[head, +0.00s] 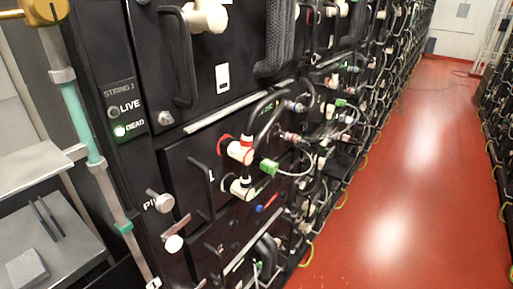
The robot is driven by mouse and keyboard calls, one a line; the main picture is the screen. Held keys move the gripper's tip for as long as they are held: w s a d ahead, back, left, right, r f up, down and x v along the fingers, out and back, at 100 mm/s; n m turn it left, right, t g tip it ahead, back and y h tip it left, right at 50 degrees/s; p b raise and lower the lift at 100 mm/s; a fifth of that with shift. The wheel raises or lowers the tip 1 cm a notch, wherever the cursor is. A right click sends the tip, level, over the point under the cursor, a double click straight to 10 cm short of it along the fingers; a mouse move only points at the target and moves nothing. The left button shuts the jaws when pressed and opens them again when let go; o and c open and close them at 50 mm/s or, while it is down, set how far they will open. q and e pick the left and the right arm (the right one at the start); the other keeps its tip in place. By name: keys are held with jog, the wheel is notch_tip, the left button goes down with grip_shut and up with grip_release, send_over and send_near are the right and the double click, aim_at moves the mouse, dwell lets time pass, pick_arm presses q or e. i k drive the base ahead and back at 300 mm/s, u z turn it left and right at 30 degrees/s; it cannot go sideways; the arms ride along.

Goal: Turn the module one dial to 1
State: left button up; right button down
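A black module front marked "1" (211,174) stands in the rack at the middle left. On it are a white connector with red rings (240,151) and a second white connector (241,187) below it, with black cables. A silver round knob (161,202) sits at the lower left of this front, beside partly cut-off white lettering starting with "P". A white round knob (174,243) is below it. I cannot tell which part is the dial, or its setting. Neither gripper is in view.
A panel marked "STRING 1" (119,92) has LIVE and DEAD lamps; the DEAD lamp glows green. A grey shelf (70,245) and a teal-sleeved pole (85,125) are at left. Cables and handles stick out of the racks. The red floor aisle (400,190) is clear.

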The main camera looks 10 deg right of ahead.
aim_at(279, 136)
jog(key=z, duration=2.3)
jog(key=i, duration=3)
jog(key=u, duration=3)
